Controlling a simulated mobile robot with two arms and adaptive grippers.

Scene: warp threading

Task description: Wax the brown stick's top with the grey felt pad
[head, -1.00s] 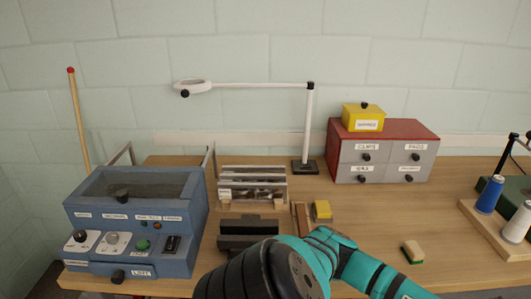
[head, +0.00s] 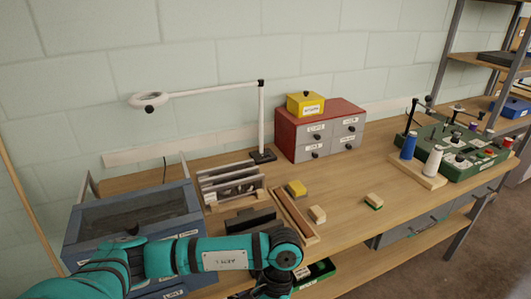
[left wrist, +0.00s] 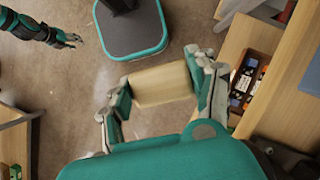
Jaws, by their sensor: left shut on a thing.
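A brown stick (head: 292,211) lies lengthwise in a narrow pale wooden holder on the table in the head view. My left gripper (left wrist: 162,84) is shut on a pale wood-coloured block (left wrist: 160,85), held across its fingers above the floor in the left wrist view. No grey felt shows on the block's visible side, so I cannot tell whether it is the grey felt pad. In the head view my left arm reaches across the front and its fingers are hidden. My right gripper (left wrist: 72,40) shows small at the upper left of the left wrist view.
A yellow block (head: 297,188), a pale block (head: 317,214) and a green-bottomed block (head: 374,202) rest right of the holder. A blue box (head: 190,203) and a slotted rack (head: 232,200) stand left. Thread spools stand right. The table's front right is clear.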

